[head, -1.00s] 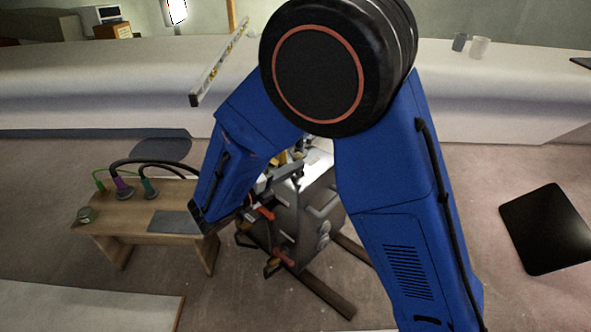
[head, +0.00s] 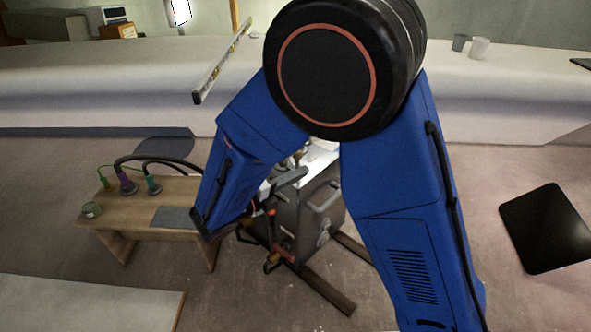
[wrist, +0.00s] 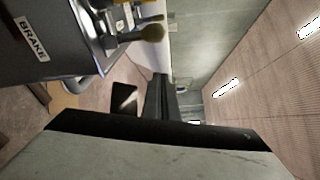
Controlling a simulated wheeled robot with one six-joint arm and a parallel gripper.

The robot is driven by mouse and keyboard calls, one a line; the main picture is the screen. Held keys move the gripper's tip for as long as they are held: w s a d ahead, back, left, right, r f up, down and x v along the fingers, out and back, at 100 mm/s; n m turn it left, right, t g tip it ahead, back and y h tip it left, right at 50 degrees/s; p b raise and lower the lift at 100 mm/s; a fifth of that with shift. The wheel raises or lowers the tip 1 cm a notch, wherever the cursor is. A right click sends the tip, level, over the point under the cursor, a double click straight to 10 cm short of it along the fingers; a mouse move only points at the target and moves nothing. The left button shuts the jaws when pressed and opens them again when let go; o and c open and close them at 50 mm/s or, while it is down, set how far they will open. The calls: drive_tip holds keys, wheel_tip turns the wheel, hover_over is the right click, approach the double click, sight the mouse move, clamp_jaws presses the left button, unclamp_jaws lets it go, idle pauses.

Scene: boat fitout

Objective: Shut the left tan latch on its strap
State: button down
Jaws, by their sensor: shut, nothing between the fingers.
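A dark grey box (head: 318,218) stands on the floor beyond my arm, with a handle on its side and small orange-red fittings (head: 272,213) at its left. My forearm hides part of it. I cannot make out the left tan latch or its strap for certain. In the wrist view the box (wrist: 45,60), with a BRAKE label, fills the upper left, and a rounded tan-brown knob (wrist: 151,32) sticks out at its edge. My gripper (wrist: 161,80) is shut and empty, dark, below and apart from the knob. It also shows as a grey bar close to the box in the head view (head: 289,181).
Dark rails (head: 325,290) lie under the box. A black panel (head: 546,228) lies at the right. Floor between is clear.

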drive_tip(key=v, duration=0.9)
drive_tip(key=shift+f, duration=0.25)
drive_tip(key=shift+w+a, duration=0.1)
drive_tip(key=shift+w, duration=0.05)
drive_tip(key=s+d+r+m+g+y, duration=0.15)
drive_tip(key=d+m+g, duration=0.45)
drive_tip(key=d, duration=0.6)
drive_tip(key=d+r+m+g+y, duration=0.2)
drive_tip(key=d+r+m+g, duration=0.1)
drive_tip(key=d+m, duration=0.7)
drive_tip(key=s+d+r+m+t+y, duration=0.2)
drive_tip(key=s+d+m+y, duration=0.8)
drive_tip(key=m, duration=1.4)
drive_tip(key=s+d+r, duration=0.1)
drive_tip(key=s+d, duration=0.2)
drive_tip(key=shift+s+r+m+t, duration=0.15)
drive_tip(key=shift+s+m+t, duration=0.15)
drive_tip(key=shift+t, duration=0.1)
